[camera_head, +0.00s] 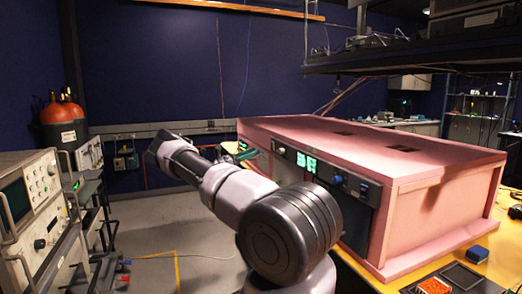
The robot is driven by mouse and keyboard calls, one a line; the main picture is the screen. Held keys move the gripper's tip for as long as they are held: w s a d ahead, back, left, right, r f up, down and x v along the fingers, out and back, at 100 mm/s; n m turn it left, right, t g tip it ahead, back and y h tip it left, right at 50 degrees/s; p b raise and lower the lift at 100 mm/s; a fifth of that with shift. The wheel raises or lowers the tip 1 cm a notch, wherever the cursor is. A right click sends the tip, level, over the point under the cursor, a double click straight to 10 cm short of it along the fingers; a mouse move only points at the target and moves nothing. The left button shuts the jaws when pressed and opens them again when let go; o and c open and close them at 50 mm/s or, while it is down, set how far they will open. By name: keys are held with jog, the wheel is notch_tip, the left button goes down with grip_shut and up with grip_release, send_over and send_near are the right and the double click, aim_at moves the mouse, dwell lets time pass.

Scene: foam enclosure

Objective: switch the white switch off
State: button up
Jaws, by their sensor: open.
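The pink foam enclosure (440,172) stands on a yellow-topped bench at the right. Its dark front panel faces left, with lit green displays (306,162) and small knobs or switches (337,179). I cannot make out which control is the white switch; it is too small or hidden. My arm crosses in front of the panel's lower part. What looks like my gripper (240,153) shows small and dark green near the panel's far left end, partly behind my arm. It appears open, with nothing seen in it. I cannot tell whether it touches the panel.
An instrument rack (38,205) stands at the left, with orange-topped cylinders (62,112) behind it. A blue box (477,254) and a tray of orange bits (434,286) lie at the bench's near right. An overhead shelf (400,57) hangs above.

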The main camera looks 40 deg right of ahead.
jog(key=shift+v, duration=1.3)
